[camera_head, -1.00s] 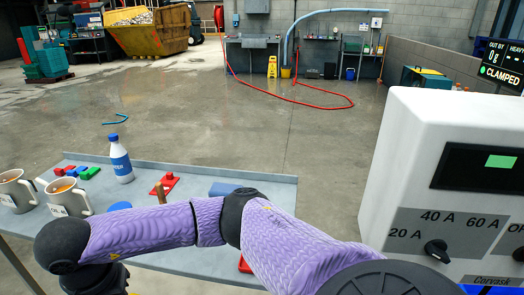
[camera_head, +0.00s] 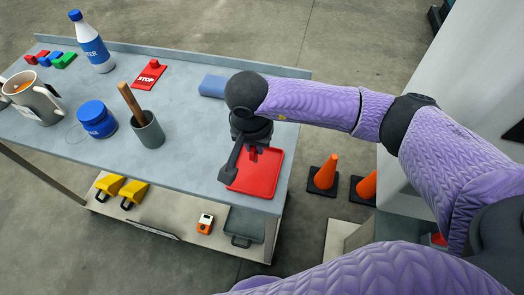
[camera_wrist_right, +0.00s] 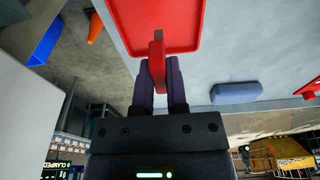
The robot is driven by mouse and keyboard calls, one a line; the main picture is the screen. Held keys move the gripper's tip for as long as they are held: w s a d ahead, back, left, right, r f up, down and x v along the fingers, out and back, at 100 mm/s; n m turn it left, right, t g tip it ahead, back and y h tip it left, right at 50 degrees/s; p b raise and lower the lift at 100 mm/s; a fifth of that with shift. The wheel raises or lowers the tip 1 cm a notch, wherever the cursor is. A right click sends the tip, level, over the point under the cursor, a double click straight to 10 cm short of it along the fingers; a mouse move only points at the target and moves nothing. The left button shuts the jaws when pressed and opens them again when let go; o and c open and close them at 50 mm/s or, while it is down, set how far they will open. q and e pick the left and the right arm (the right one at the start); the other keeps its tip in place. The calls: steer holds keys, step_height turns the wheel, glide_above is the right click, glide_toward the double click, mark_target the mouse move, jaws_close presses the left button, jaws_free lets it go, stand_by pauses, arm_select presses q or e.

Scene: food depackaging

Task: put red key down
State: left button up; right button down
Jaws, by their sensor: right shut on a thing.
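My right gripper (camera_head: 252,150) is over the red tray (camera_head: 265,188) at the right end of the bench, pointing down. In the right wrist view my right gripper (camera_wrist_right: 159,68) is shut on the red key (camera_wrist_right: 156,70), which stands out between the fingers. The key's tip overlaps the near edge of the red tray (camera_wrist_right: 185,42) in that view; I cannot tell whether it touches. In the head view the key is mostly hidden by the gripper. My left gripper is not in view.
A blue block (camera_head: 212,86) lies behind the tray. A grey mortar (camera_head: 149,131) with a wooden pestle, a blue-lidded jar (camera_head: 96,120), a red STOP plate (camera_head: 148,76), a bottle (camera_head: 92,45) and a mug (camera_head: 32,101) stand to the left. Orange cones (camera_head: 326,172) are on the floor at right.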

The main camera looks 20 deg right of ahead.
mark_target(256, 156)
step_height(256, 156, down, 4)
steer(key=shift+b, duration=0.3)
steer(key=shift+r, duration=0.1)
steer(key=shift+f, duration=0.2)
steer(key=c, duration=0.7)
jaws_free()
steer(key=shift+o, duration=0.2)
steer(key=shift+r, duration=0.25)
steer(key=r, duration=0.3)
steer(key=s+r+p, duration=0.1)
steer(key=r, duration=0.3)
steer(key=a+r+p, duration=0.1)
steer(key=r, duration=0.3)
steer(key=shift+s+r, duration=0.1)
steer(key=shift+s, duration=0.05)
steer(key=shift+s+r, duration=0.1)
steer(key=shift+r, duration=0.25)
